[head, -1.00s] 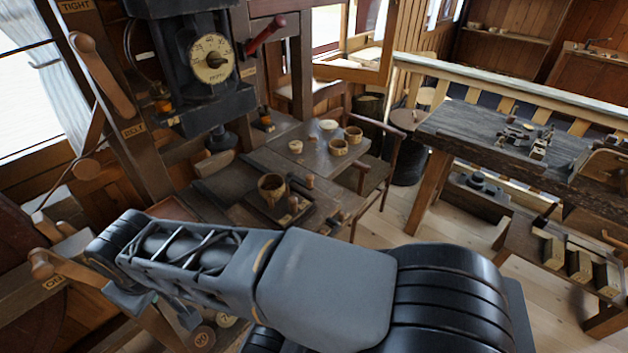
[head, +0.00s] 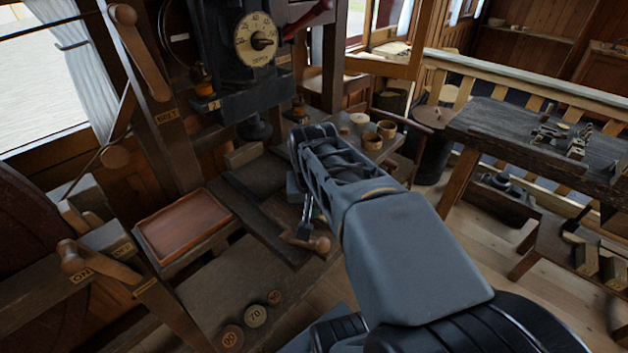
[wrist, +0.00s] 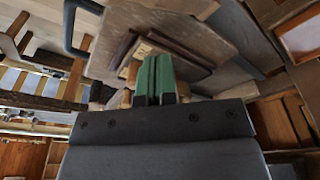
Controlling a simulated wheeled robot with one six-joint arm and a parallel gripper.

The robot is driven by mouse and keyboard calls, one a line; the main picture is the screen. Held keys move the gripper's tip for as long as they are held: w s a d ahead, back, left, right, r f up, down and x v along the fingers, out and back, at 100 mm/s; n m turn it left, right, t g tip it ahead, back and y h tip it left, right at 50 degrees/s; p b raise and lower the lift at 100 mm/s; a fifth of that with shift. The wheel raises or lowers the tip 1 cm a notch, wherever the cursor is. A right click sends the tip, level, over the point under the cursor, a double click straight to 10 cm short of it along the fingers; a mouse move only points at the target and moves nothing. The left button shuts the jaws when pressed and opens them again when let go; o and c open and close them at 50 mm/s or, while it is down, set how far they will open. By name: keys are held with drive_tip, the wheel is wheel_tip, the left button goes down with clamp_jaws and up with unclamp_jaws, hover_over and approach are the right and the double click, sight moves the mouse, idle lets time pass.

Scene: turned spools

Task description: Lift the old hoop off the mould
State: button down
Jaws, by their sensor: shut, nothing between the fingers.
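My gripper (head: 305,222) is above the machine's bench, its fingers pointing down. In the wrist view its two green-padded fingers (wrist: 155,78) are side by side and shut with nothing between them. Beyond the fingertips in the wrist view is a dark-edged wooden tray (wrist: 186,54). A pale wooden piece (wrist: 133,72) shows partly beside the fingers; I cannot tell whether it is the mould. I cannot make out the old hoop. In the head view my arm covers the part of the bench where a round wooden cup-like piece showed earlier.
A red-brown tray (head: 184,226) lies left of the bench. Numbered discs (head: 256,316) lie on the low shelf below. A press with a dial (head: 257,42) stands behind. Small round wooden cups (head: 372,141) sit on the table beyond my arm. A wooden-knobbed handle (head: 316,243) juts near my gripper.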

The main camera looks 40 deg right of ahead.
drive_tip(key=w+d, duration=0.2)
drive_tip(key=w, duration=0.1)
drive_tip(key=w+d+p, duration=0.1)
drive_tip(key=w+d, duration=0.1)
drive_tip(key=w, duration=0.1)
drive_tip(key=w+d+p, duration=0.1)
drive_tip(key=w+d, duration=0.1)
drive_tip(key=w, duration=0.1)
drive_tip(key=shift+d, duration=0.15)
drive_tip(key=shift+f, duration=0.75)
drive_tip(key=shift+s, duration=0.1)
drive_tip(key=shift+f, duration=0.1)
drive_tip(key=shift+s, duration=0.1)
